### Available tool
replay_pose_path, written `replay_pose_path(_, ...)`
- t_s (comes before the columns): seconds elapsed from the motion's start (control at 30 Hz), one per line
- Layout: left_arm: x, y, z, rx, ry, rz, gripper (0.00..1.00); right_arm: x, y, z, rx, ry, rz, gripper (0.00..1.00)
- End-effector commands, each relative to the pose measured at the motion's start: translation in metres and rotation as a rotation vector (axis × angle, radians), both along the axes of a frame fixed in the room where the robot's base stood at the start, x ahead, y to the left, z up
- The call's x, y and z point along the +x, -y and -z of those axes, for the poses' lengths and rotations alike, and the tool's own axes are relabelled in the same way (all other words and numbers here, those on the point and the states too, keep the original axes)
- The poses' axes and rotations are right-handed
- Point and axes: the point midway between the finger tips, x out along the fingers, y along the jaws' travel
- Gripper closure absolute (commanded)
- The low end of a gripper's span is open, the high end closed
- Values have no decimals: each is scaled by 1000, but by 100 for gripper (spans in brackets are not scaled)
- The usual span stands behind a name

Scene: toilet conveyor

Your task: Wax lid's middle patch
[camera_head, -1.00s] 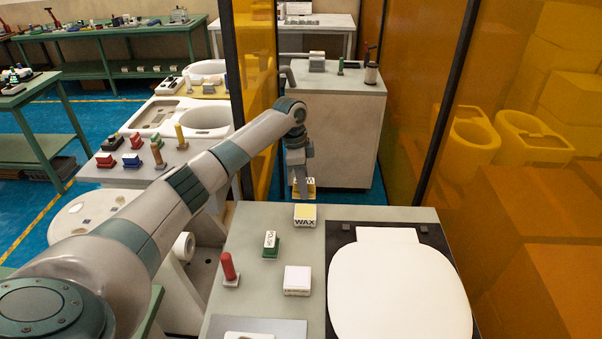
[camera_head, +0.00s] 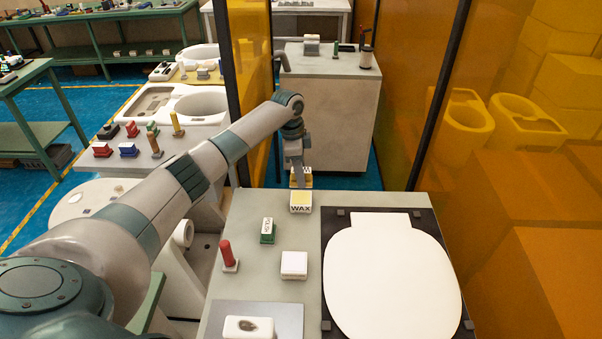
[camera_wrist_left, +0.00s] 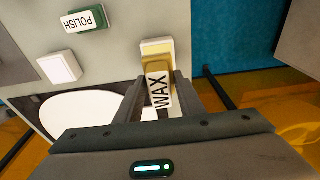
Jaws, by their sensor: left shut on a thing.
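My left gripper (camera_head: 298,178) is shut on a yellow-topped block labelled WAX (camera_wrist_left: 159,87). In the head view this block (camera_head: 303,181) shows partly behind the gripper, at the far edge of the grey bench. A white box labelled WAX with a pale yellow top (camera_head: 301,202) stands on the bench just nearer than the held block. In the left wrist view this box (camera_wrist_left: 158,47) is partly hidden behind the held block; whether they touch I cannot tell. The white toilet lid (camera_head: 391,277) lies flat at the right. I see no distinct patch on its middle. My right gripper is not in view.
A green-based POLISH block (camera_head: 267,231), a white pad box (camera_head: 294,265) and a red-handled tool (camera_head: 227,254) stand left of the lid. A black mat (camera_head: 428,222) lies under the lid. Orange translucent panels (camera_head: 412,150) border the bench's far right side.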

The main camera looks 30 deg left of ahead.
Motion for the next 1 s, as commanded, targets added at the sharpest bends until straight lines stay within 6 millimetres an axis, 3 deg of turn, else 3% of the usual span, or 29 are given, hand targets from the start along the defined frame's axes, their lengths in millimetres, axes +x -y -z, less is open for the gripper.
replay_pose_path(0.6, 0, 0, 49, 0, 1, -1, 83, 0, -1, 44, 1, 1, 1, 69)
replay_pose_path(1.0, 0, 0, 57, 0, 1, -1, 83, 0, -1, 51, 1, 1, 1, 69)
